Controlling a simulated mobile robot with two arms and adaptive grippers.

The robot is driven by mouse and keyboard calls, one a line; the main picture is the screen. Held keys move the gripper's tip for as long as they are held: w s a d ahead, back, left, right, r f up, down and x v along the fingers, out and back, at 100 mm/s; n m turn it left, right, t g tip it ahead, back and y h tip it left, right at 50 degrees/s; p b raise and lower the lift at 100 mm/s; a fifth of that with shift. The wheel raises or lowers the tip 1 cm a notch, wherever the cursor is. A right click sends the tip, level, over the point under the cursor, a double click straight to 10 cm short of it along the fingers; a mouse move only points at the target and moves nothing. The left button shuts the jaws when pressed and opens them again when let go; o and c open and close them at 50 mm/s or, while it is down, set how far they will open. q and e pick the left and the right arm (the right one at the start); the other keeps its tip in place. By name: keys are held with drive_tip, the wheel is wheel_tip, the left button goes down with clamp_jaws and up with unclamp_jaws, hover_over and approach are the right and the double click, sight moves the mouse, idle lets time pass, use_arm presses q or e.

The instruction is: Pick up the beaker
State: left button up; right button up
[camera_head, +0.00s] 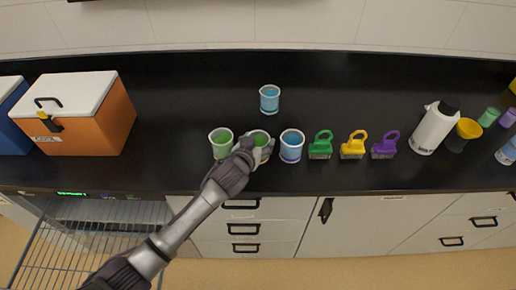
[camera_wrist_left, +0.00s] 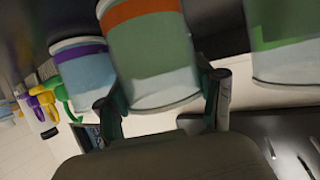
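Several beakers stand on the black counter. A green-filled beaker (camera_head: 262,153) is in the middle of the front row, partly covered by my arm in the head view. In the left wrist view this beaker (camera_wrist_left: 155,62) has an orange band and lies between the two fingers of my left gripper (camera_wrist_left: 163,108). The fingers are close along its sides; whether they press on it is unclear. My left gripper (camera_head: 248,147) is at its near left side in the head view. My right gripper is not in view.
Close neighbours are a green-banded beaker (camera_head: 221,146) left and a purple-banded blue beaker (camera_head: 291,147) right. Another blue beaker (camera_head: 270,99) stands behind. An orange cooler box (camera_head: 95,115) is left; a white bottle (camera_head: 432,130) is right.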

use_arm(q)
drive_tip(key=c, duration=0.4)
drive_tip(key=shift+r, duration=0.65)
drive_tip(key=s+d+r+b, duration=0.4)
drive_tip(key=s+d+r, duration=0.4)
drive_tip(key=s+r, duration=0.15)
drive_tip(key=s+a+n+y, duration=0.1)
drive_tip(key=s+a, duration=0.1)
drive_tip(key=a, duration=0.7)
drive_tip(key=s+a+n+y, duration=0.1)
drive_tip(key=s+a+y, duration=0.1)
drive_tip(key=a, duration=0.7)
drive_tip(key=s+a+n+t+y, duration=0.1)
drive_tip(key=s+a+n, duration=0.1)
drive_tip(key=a, duration=0.7)
drive_tip(key=shift+s+y, duration=0.1)
drive_tip(key=shift+y, duration=0.3)
